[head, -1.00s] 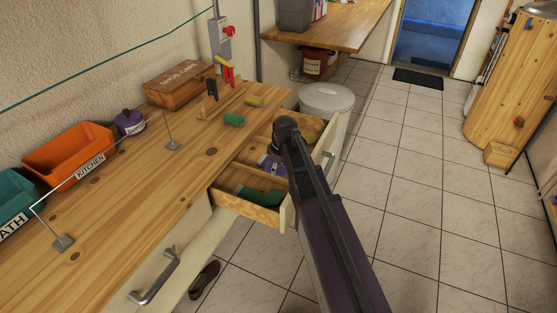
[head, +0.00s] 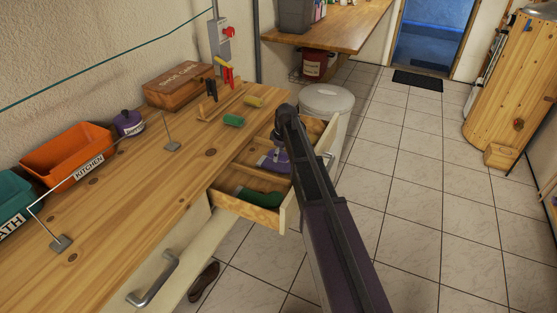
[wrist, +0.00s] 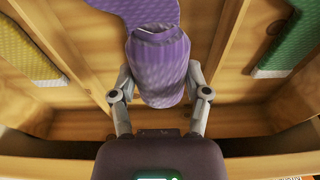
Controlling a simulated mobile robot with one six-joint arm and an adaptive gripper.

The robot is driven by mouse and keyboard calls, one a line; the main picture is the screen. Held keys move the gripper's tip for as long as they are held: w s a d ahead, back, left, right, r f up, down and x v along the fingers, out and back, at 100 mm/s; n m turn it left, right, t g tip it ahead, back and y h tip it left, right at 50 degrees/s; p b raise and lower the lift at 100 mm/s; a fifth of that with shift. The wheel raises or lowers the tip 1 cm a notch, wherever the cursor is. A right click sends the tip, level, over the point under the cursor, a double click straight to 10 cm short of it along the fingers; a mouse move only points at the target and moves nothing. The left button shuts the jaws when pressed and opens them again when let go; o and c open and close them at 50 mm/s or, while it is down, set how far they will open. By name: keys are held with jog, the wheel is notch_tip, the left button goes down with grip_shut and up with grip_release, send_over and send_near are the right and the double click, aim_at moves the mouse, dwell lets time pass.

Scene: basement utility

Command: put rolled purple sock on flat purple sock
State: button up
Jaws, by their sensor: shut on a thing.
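The rolled purple sock (wrist: 158,75) is between the fingers of my gripper (wrist: 160,92) in the wrist view, its open end toward the top. The flat purple sock (wrist: 138,10) lies just beyond it on the drawer floor, partly cut off by the picture edge. The rolled sock overlaps it in the picture; I cannot tell whether they touch. In the head view, the flat sock (head: 268,162) shows as a purple patch in the middle compartment of the open drawer (head: 289,217), and my arm hides part of that area.
Wooden dividers and the drawer front stand close around my gripper. A white bin (head: 328,102) stands behind the drawer.

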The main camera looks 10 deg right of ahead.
aim_at(279, 165)
jog(key=shift+w+d, duration=0.1)
jog(key=shift+w, duration=0.2)
jog(key=shift+w+d+f+b, duration=0.1)
jog(key=shift+w+f+b, duration=0.2)
jog(key=shift+f+b, duration=1.5)
jog(key=shift+f, duration=0.05)
jog(key=shift+f, duration=0.15)
jog(key=o, duration=1)
jog(key=shift+r, duration=0.25)
jog(key=r+p, duration=0.4)
jog(key=d+r+p, duration=0.1)
jog(key=r+p, duration=0.3)
jog(key=s+r+p, duration=0.1)
jog(key=r+p, duration=0.2)
jog(key=p, duration=0.1)
jog(key=shift+d+r, duration=0.2)
jog(key=shift+r, duration=0.2)
